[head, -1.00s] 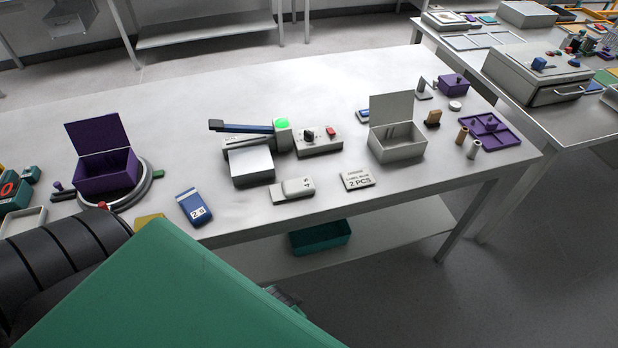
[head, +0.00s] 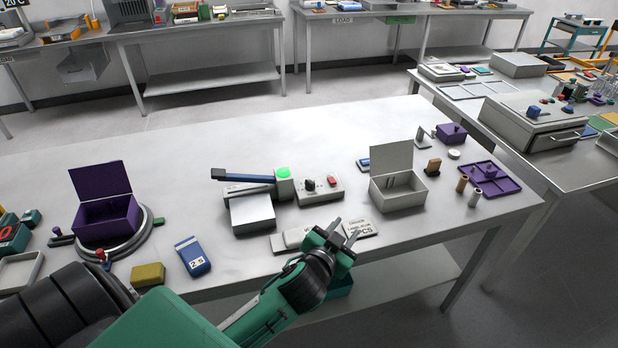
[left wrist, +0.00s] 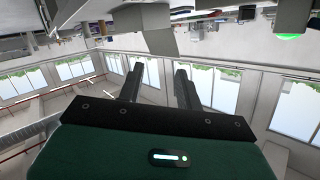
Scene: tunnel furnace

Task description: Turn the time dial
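A black dial (head: 309,185) sits on a light grey control box (head: 320,198) beside a red button (head: 331,181); I take it for the time dial, though its markings are too small to read. The box stands right of a sealer-like device (head: 252,212) with a blue arm (head: 246,178) and a lit green lamp (head: 283,172). My left gripper (head: 345,229) is open and empty, in front of and below the box in the picture, apart from the dial. Its two spread fingers show in the left wrist view (left wrist: 158,82). My right gripper is not in view.
A grey open-lidded box (head: 400,195) stands right of the control box. A label card (head: 361,230) and a white piece (head: 286,241) lie near the front edge, partly behind my gripper. A blue timer-like item (head: 192,256) and a purple box (head: 106,216) stand left.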

